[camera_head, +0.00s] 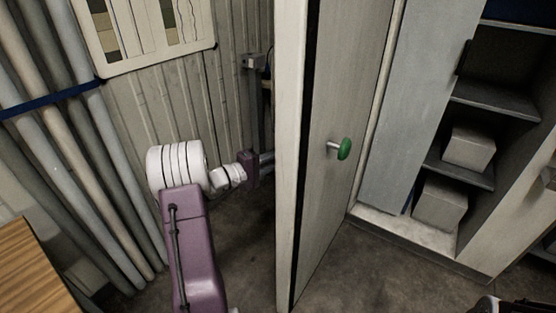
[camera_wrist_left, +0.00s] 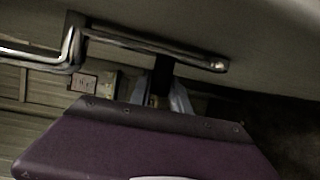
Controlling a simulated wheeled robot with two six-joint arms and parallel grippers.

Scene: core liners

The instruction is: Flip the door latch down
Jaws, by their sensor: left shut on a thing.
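The door (camera_head: 325,200) stands open, its edge facing me and a green knob (camera_head: 344,149) on its right face. My left gripper (camera_head: 266,158) is on the left side of the door, close to it; the door edge partly hides its fingertips. In the left wrist view a bent metal lever (camera_wrist_left: 150,46), seemingly the latch, runs along a pale surface. The fingers of the left gripper (camera_wrist_left: 168,90) reach up to the lever and are shut on it; the exact contact is dark and partly hidden by the gripper body. My right gripper does not show.
Grey pipes (camera_head: 60,140) with a blue strap stand at the left, near a wooden top (camera_head: 35,275). A framed board (camera_head: 145,35) hangs on the ribbed wall. Right of the door, a cabinet with shelves (camera_head: 495,105) holds boxes (camera_head: 468,147). The floor (camera_head: 375,270) before it is clear.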

